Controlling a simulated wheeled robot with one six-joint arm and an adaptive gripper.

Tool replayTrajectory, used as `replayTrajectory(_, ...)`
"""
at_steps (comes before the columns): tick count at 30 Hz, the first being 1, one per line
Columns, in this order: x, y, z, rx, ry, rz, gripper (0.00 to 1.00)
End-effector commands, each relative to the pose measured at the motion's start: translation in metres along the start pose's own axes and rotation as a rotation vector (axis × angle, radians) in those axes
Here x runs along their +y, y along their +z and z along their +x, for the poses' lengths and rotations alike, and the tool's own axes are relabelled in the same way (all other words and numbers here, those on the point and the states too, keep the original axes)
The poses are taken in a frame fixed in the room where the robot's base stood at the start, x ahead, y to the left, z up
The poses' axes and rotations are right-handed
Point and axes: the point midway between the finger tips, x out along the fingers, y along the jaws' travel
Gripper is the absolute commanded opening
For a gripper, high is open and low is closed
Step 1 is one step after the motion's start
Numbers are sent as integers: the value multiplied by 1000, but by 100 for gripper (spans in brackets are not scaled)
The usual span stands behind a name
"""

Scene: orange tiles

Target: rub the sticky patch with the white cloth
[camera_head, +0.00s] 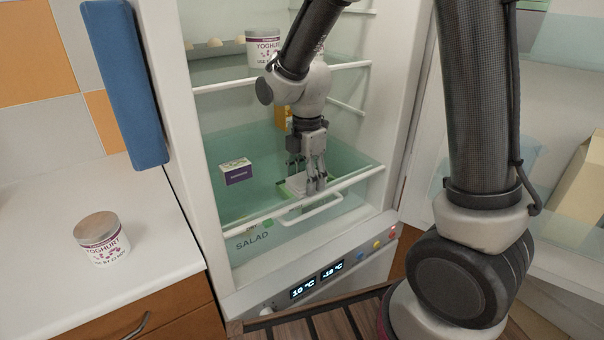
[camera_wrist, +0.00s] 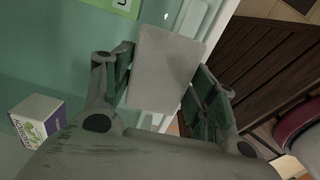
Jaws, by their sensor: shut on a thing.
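My gripper (camera_head: 306,182) reaches down into the open fridge, low over the glass shelf above the salad drawer, close to its front edge. It is shut on the white cloth (camera_head: 296,186), a small pale piece under the fingers. In the wrist view the cloth (camera_wrist: 166,68) shows as a flat, light grey-white rectangle between the two dark fingers of my gripper (camera_wrist: 160,78). I cannot make out the sticky patch in either view. I cannot tell whether the cloth touches the shelf.
A purple and white box (camera_head: 236,171) stands left of my gripper; it also shows in the wrist view (camera_wrist: 38,118). A yoghurt tub (camera_head: 262,47) stands on the upper shelf (camera_head: 226,84). Another yoghurt tub (camera_head: 102,238) stands on the white counter (camera_head: 50,270). The fridge door is open at right.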

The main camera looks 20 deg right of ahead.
Motion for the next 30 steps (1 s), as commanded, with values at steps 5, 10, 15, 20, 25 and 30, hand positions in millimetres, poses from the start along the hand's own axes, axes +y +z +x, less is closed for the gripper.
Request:
replayTrajectory(5,-8,0,4,1,-18,3,28)
replayTrajectory(10,-9,0,3,2,-20,3,28)
replayTrajectory(15,-7,0,-12,2,-15,3,27)
replayTrajectory(20,-6,0,-31,2,-11,3,27)
replayTrajectory(25,-5,0,-49,2,-11,2,27)
replayTrajectory(30,-5,0,-58,2,-11,2,27)
